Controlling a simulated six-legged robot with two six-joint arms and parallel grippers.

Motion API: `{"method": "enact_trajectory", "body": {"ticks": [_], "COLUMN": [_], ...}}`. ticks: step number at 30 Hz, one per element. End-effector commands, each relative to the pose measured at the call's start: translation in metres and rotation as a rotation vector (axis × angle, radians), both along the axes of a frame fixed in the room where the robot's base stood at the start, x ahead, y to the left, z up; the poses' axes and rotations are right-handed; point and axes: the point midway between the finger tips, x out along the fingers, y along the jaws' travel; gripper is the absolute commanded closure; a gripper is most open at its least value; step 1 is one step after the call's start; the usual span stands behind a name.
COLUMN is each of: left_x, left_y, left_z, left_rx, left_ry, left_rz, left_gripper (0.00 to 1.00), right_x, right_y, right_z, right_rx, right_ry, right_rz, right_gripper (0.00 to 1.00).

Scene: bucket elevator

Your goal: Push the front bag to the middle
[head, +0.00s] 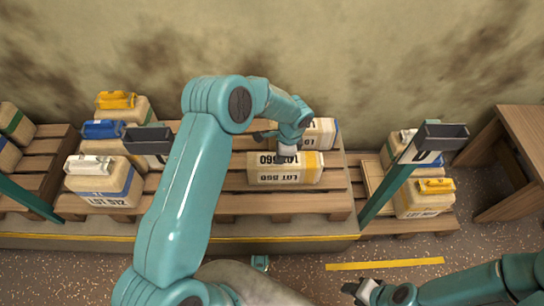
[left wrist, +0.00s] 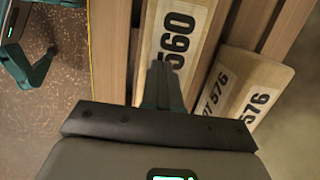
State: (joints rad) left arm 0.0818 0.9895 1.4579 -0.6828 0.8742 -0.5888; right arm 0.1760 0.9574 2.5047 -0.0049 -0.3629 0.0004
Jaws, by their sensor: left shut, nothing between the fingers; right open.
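The front bag (head: 292,177) is a beige block marked LOT 560 with a yellow band. It lies on the middle wooden pallet (head: 330,203), near its right part. In the left wrist view the front bag (left wrist: 178,40) runs under my fingers. My right gripper (head: 360,288) is open over the floor, lower right.
Dark boxes on green posts (head: 148,139) (head: 442,137) stand at both sides of the middle pallet. Stacked bags with coloured packs are at the left (head: 103,187) and right (head: 423,197). A wooden table (head: 525,130) stands far right.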

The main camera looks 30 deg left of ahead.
Motion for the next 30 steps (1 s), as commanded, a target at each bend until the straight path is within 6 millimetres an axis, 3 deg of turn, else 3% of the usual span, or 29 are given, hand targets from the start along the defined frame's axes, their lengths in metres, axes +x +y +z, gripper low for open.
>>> {"method": "enact_trajectory", "body": {"ticks": [1,6,12,18,30], "left_x": [-0.002,-0.003,-0.003,-0.004,0.045], "left_y": [-0.006,-0.007,-0.006,-0.008,-0.087], "left_z": [-0.008,-0.008,0.008,0.007,0.009], "left_rx": [-0.012,-0.012,-0.011,-0.012,-0.010], "left_ry": [0.005,0.007,0.007,0.006,0.002], "left_rz": [-0.004,-0.006,-0.006,-0.005,-0.005], "left_gripper": [1.00,1.00,1.00,1.00,1.00], "right_x": [0.000,0.000,0.000,0.000,0.000], "right_y": [0.000,0.000,0.000,0.000,0.000], "right_z": [-0.001,-0.001,0.009,0.004,0.011], "right_rx": [0.000,0.000,0.000,0.000,0.000], "right_ry": [0.000,0.000,0.000,0.000,0.000], "right_rz": [0.000,0.000,0.000,0.000,0.000], "right_gripper": [0.57,0.57,0.57,0.57,0.57]}}
